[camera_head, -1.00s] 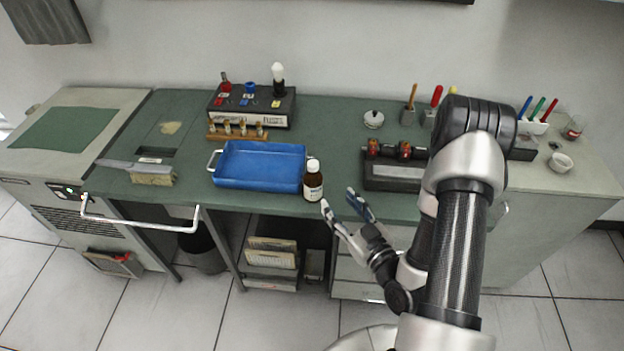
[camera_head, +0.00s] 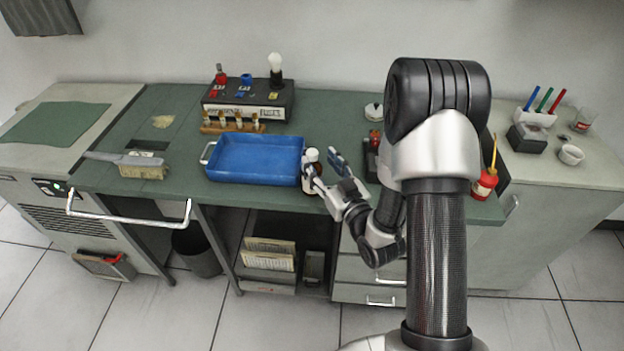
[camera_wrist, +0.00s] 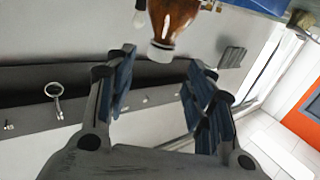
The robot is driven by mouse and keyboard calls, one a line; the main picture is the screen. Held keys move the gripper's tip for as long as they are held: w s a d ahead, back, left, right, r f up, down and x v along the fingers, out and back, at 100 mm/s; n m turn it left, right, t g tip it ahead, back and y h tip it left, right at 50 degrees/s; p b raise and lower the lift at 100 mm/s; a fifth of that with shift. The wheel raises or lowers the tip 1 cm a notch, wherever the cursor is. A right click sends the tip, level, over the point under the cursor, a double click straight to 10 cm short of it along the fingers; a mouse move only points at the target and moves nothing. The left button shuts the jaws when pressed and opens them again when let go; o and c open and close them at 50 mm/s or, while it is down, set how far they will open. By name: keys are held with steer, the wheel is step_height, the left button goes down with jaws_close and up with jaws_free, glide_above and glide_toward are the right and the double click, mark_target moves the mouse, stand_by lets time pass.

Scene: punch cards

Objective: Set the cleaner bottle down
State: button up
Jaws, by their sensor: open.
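A brown bottle with a white cap (camera_head: 310,167), which I take for the cleaner bottle, stands upright on the green bench top beside the right end of the blue tray. Its label cannot be read. My gripper (camera_head: 324,166) is open at the bottle's right side. One finger overlaps the bottle's lower part in the head view, and whether it touches cannot be told. In the wrist view the bottle (camera_wrist: 173,14) shows upside down at the top, cap end lowest, just past the spread fingertips (camera_wrist: 160,66). Nothing is held.
The blue tray (camera_head: 255,180) is close on the bottle's left. A control box (camera_head: 250,112) and a rack of small vials (camera_head: 233,127) stand behind it. A red oil can (camera_head: 484,185) stands right of my arm.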

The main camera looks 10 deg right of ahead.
mark_target(315, 157)
steer(key=x, duration=0.2)
steer(key=f+b+x, duration=0.1)
steer(key=x, duration=0.1)
steer(key=shift+w, duration=0.35)
steer(key=shift+w+a, duration=0.1)
steer(key=shift+w, duration=0.4)
steer(key=shift+c, duration=0.5)
jaws_close()
